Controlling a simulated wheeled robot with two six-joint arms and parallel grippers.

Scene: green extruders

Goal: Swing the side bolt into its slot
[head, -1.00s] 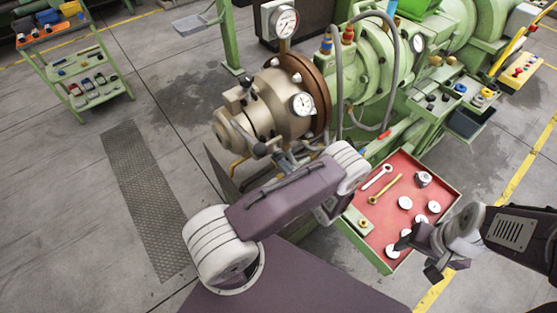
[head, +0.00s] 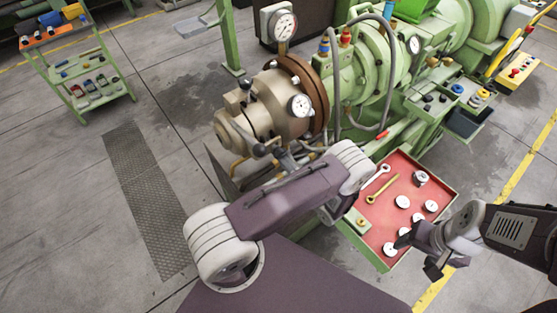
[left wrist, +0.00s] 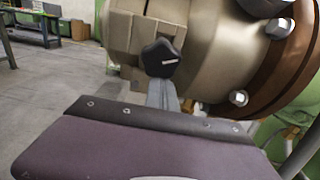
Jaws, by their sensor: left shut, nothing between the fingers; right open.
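The side bolt shows its black star knob (head: 259,150) at the lower front of the tan extruder head (head: 262,115). In the left wrist view the knob (left wrist: 160,58) stands close in front of the tan housing. My left gripper (left wrist: 162,94) is shut and empty, its grey fingertips right at or just below the knob. I cannot tell whether they touch it. In the head view the left gripper (head: 281,157) is beside the knob, on its right. The bolt's shank and slot are hidden. My right gripper (head: 416,257) is open and empty over the red tray's front edge.
The red tray (head: 397,228) holds wrenches and several round parts. Gauges and a brown flange (head: 316,95) sit behind the tan head, with the green machine body (head: 362,75) beyond. A green tool cart (head: 88,75) stands at the far left.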

